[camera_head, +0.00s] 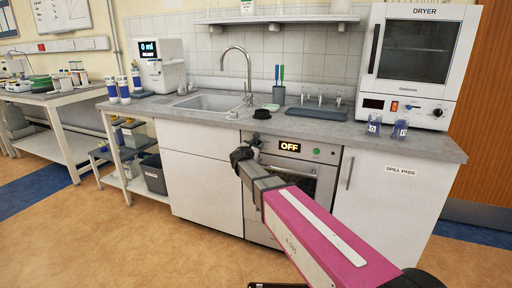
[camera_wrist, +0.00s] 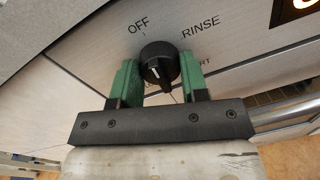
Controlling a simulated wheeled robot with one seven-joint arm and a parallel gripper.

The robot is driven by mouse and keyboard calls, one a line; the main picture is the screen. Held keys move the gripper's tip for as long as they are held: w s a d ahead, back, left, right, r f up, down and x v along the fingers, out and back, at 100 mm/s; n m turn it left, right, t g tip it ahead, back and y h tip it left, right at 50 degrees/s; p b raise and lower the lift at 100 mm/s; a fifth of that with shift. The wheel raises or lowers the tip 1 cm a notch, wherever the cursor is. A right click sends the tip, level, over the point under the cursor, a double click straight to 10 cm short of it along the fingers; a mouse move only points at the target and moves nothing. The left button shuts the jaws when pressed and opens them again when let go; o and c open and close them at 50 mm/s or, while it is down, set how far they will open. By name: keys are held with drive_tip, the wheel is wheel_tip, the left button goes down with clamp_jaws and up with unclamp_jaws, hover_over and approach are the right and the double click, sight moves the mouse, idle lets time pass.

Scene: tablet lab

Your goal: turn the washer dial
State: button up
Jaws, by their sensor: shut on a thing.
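The washer (camera_head: 290,176) is a built-in front-panel machine under the counter, with a lit display (camera_head: 290,147) reading OFF. In the wrist view its black round dial (camera_wrist: 159,64) sits on the light panel, with the labels OFF and RINSE above it and a partly hidden label ending in RT below. My gripper (camera_wrist: 159,78) has green-padded fingers on both sides of the dial and is shut on it. The dial's pointer mark is hard to read.
A handle bar (camera_head: 290,168) runs across the washer front below the display, close to my gripper. The grey counter edge (camera_head: 330,142) overhangs above. The floor in front is open.

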drive_tip(key=m, duration=0.4)
drive_tip(key=shift+m+y, duration=0.3)
drive_tip(key=shift+m, duration=0.1)
drive_tip(key=m, duration=0.5)
drive_tip(key=m+y, duration=0.1)
drive_tip(key=m, duration=0.4)
drive_tip(key=shift+r, duration=0.1)
drive_tip(key=m, duration=0.5)
drive_tip(key=shift+s+d, duration=0.1)
drive_tip(key=m, duration=0.4)
drive_tip(key=shift+m+y, duration=0.3)
drive_tip(key=shift+y, duration=0.1)
drive_tip(key=m, duration=0.5)
drive_tip(key=shift+d+t, duration=0.1)
drive_tip(key=shift+t, duration=0.3)
drive_tip(key=m, duration=0.5)
drive_tip(key=shift+m, duration=2.6)
